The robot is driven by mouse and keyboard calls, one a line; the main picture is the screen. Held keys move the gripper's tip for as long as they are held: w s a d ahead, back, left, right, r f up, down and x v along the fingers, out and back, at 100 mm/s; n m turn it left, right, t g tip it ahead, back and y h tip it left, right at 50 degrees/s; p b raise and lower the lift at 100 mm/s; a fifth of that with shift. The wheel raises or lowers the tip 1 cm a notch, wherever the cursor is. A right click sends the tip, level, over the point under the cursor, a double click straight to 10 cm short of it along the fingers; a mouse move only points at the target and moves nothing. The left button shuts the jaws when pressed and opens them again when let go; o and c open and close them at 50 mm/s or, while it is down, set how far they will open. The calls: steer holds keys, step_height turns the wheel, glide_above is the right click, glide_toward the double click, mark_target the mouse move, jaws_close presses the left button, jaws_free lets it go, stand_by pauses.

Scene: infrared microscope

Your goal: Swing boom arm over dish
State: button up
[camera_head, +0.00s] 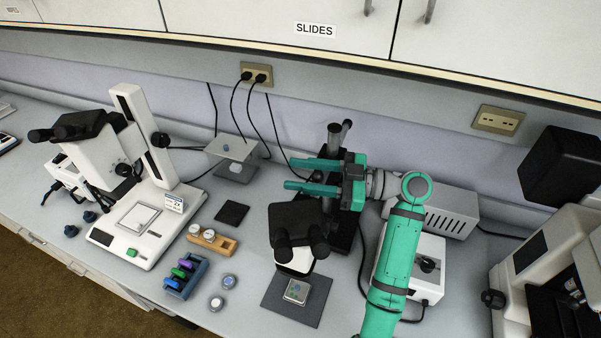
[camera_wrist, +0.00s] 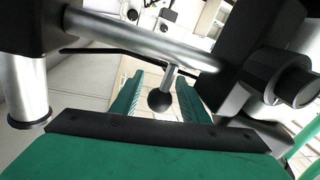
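The boom-stand microscope has a black head (camera_head: 297,222) with two eyepieces, and a dark upright post (camera_head: 334,138) behind it. A small clear dish (camera_head: 297,291) lies on a dark mat (camera_head: 279,306), just in front of the head in the head view. My gripper (camera_head: 292,174) is beside the post, fingers apart and pointing left. In the wrist view, the silver boom bar (camera_wrist: 140,40) crosses ahead of my open gripper (camera_wrist: 159,78). A black ball knob (camera_wrist: 159,101) on a short rod appears between the fingers. I cannot tell whether they touch it.
A white microscope (camera_head: 135,225) stands at left. Vials in a blue rack (camera_head: 186,276), a wooden holder (camera_head: 212,240) and small round containers (camera_head: 229,281) lie between. A white control box (camera_head: 428,262) and vented grey box (camera_head: 450,210) stand at right. Cables run behind the post.

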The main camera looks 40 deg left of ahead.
steer(key=shift+w+d, duration=0.1)
steer(key=v, duration=1)
steer(key=shift+w+d, duration=0.2)
steer(key=shift+d, duration=0.05)
